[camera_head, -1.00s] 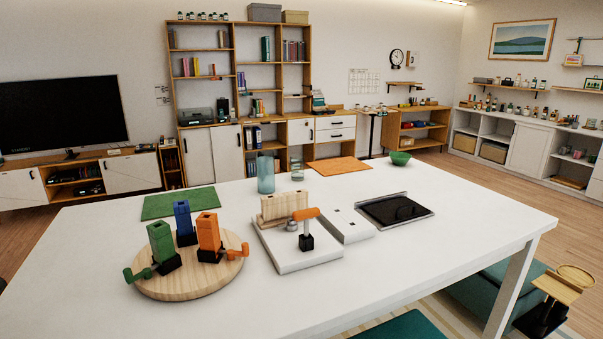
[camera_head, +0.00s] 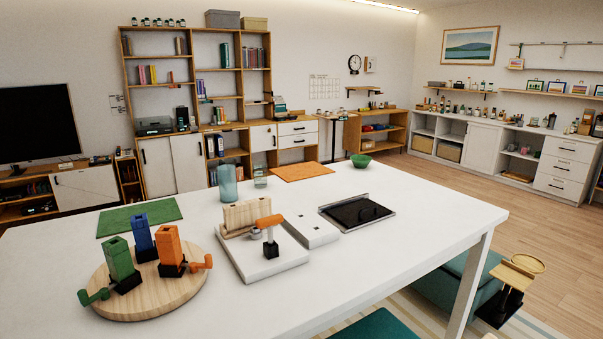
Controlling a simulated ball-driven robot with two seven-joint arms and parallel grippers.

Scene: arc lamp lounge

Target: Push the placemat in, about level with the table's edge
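Two placemats lie on the white table (camera_head: 400,230). The orange placemat (camera_head: 302,171) lies flat at the table's far edge, and its far side appears to stick out a little past that edge. The green placemat (camera_head: 150,213) lies flat at the far left of the table, near the far edge. Neither gripper shows in this view, and nothing touches the orange placemat.
A blue glass (camera_head: 228,184), a clear glass (camera_head: 260,182) and a green bowl (camera_head: 361,161) stand near the orange placemat. Closer are a round wooden board (camera_head: 150,297) with coloured blocks, a white base (camera_head: 262,262) and a black-panelled tray (camera_head: 340,214). The table's right part is clear.

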